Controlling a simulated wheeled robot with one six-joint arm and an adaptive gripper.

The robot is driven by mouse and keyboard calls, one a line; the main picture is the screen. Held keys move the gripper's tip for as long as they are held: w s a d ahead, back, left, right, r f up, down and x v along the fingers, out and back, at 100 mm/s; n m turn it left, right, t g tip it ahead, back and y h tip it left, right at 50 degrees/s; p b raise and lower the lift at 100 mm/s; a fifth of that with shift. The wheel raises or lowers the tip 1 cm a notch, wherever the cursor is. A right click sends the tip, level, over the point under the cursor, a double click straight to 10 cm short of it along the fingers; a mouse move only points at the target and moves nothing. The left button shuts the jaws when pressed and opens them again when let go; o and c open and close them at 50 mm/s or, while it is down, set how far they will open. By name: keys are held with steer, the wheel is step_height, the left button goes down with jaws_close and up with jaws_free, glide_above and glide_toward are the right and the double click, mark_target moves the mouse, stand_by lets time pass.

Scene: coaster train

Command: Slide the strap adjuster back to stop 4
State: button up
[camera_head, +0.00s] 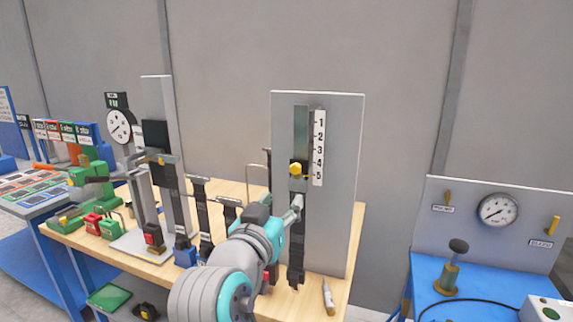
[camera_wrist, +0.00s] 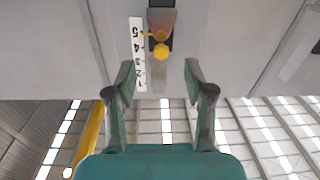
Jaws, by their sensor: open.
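The strap adjuster (camera_head: 297,169) has a yellow knob and sits low in the slot of an upright grey panel (camera_head: 340,215). The white scale (camera_head: 319,150) beside it reads 1 at the top to 5 at the bottom. Its small yellow pointer appears close to 5. In the wrist view the scale (camera_wrist: 137,50) is upside down, and the yellow knob (camera_wrist: 160,52) lies just beyond my fingertips, centred between them. My gripper (camera_wrist: 158,78) is open and empty, apart from the knob.
A black strap (camera_head: 297,262) hangs down the panel below the knob. Left are a dial stand (camera_head: 119,125), buckled straps and green clamps. Right is a blue table (camera_head: 436,283) with a gauge panel.

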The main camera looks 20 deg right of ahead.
mark_target(294, 169)
steer(key=shift+m, duration=0.6)
steer(key=w+d+r, duration=0.1)
steer(key=w+d, duration=0.1)
steer(key=w, duration=0.1)
steer(key=w+d+r, duration=0.1)
steer(key=w+d, duration=0.1)
steer(key=w, duration=0.1)
steer(key=w+d+r, duration=0.1)
steer(key=w+d, duration=0.1)
steer(key=w, duration=0.1)
steer(key=shift+w, duration=0.25)
steer(key=shift+c, duration=0.3)
